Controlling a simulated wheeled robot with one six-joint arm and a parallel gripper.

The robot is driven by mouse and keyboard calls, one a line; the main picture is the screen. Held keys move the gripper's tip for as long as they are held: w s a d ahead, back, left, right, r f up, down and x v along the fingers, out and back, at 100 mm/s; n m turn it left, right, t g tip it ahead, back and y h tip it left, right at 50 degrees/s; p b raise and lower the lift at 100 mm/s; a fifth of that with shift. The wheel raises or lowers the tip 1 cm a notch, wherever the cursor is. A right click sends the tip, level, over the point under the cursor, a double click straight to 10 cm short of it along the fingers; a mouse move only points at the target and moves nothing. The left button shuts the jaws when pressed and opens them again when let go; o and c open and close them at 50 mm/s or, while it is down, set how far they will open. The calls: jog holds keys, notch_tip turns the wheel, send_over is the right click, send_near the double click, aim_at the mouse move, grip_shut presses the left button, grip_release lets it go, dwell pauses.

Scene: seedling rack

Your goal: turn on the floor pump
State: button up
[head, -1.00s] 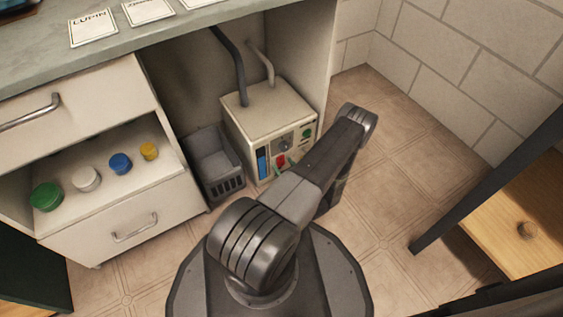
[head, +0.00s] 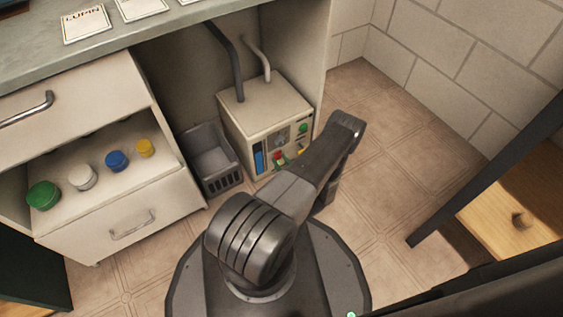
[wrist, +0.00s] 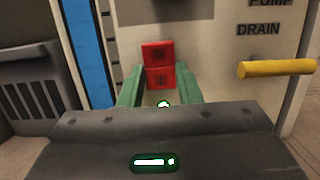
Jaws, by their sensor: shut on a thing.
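The floor pump (head: 264,105) is a cream box on the floor of the open bay under the counter. Its front has a blue gauge strip (head: 258,160), a dial, a green button (head: 304,128) and a red rocker switch (head: 278,156). In the wrist view the red switch (wrist: 158,65) has two halves with small marks I cannot read clearly. My gripper (wrist: 159,85) has green fingers, one at each side of the switch, closed on it. In the head view my arm partly covers the pump's front.
A yellow lever (wrist: 277,68) sticks out right of the switch, below the word DRAIN. A grey basket (head: 214,165) stands left of the pump. An open drawer (head: 125,210) with several coloured jars is further left. Bare tiled floor lies to the right.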

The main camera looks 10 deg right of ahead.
jog(key=shift+t, duration=0.3)
jog(key=o, duration=1)
jog(key=shift+f, duration=0.1)
